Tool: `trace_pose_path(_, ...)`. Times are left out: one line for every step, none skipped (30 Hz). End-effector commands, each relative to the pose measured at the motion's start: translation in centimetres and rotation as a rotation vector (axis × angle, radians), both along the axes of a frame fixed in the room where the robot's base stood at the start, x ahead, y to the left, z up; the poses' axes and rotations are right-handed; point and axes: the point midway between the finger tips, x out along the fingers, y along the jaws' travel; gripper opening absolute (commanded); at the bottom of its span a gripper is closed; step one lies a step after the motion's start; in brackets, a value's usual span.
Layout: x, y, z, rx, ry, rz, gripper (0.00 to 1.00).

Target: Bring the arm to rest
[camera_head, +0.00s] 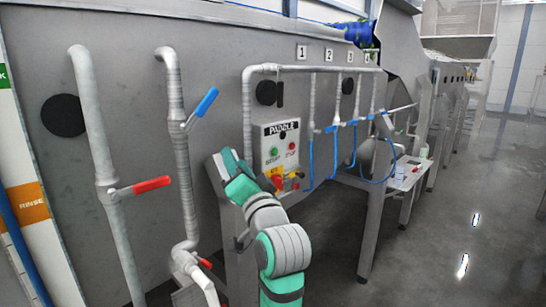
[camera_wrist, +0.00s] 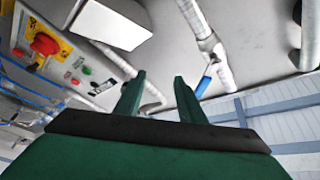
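My arm (camera_head: 283,249), teal and grey, rises from the bottom of the head view and bends up to the left. Its far end is close to the grey PADDLE control box (camera_head: 281,152). In the head view I cannot make out the fingers. In the wrist view my gripper (camera_wrist: 157,82) shows two green fingers standing apart with nothing between them. The control box (camera_wrist: 98,72), with a red knob on a yellow plate, is to the left of the fingers there. A pipe with a blue handle (camera_wrist: 205,82) is to their right.
Pipes with a red-handled valve (camera_head: 140,187) and a blue-handled valve (camera_head: 203,105) stand left of my arm. Blue hoses (camera_head: 335,150) hang to the right, before a small white table (camera_head: 408,175). The grey floor (camera_head: 450,240) at right is clear.

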Motion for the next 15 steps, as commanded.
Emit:
trace_pose_path(0.3, -0.3, -2.7, -0.004, 0.016, -0.016, 0.36)
trace_pose_path(0.4, -0.5, -4.0, -0.007, 0.02, -0.026, 0.36)
trace_pose_path(0.5, -0.9, -5.8, -0.011, 0.024, -0.042, 0.36)
trace_pose_path(0.6, -1.1, -7.1, -0.016, 0.029, -0.053, 0.36)
trace_pose_path(0.6, -1.3, -8.4, -0.019, 0.033, -0.063, 0.36)
trace_pose_path(0.5, -1.6, -10.2, -0.026, 0.039, -0.078, 0.36)
trace_pose_path(0.4, -1.8, -11.5, -0.031, 0.043, -0.088, 0.36)
trace_pose_path(0.3, -2.0, -12.8, -0.036, 0.047, -0.1, 0.36)
trace_pose_path(0.1, -2.3, -14.5, -0.044, 0.053, -0.114, 0.36)
trace_pose_path(-0.1, -2.5, -15.7, -0.049, 0.057, -0.124, 0.36)
trace_pose_path(-0.3, -2.7, -17.0, -0.057, 0.062, -0.135, 0.36)
trace_pose_path(-0.6, -3.0, -18.7, -0.066, 0.067, -0.15, 0.36)
trace_pose_path(-0.9, -3.3, -19.9, -0.072, 0.07, -0.16, 0.36)
trace_pose_path(-1.3, -3.5, -21.1, -0.08, 0.076, -0.17, 0.36)
trace_pose_path(-1.7, -3.8, -22.7, -0.09, 0.08, -0.184, 0.36)
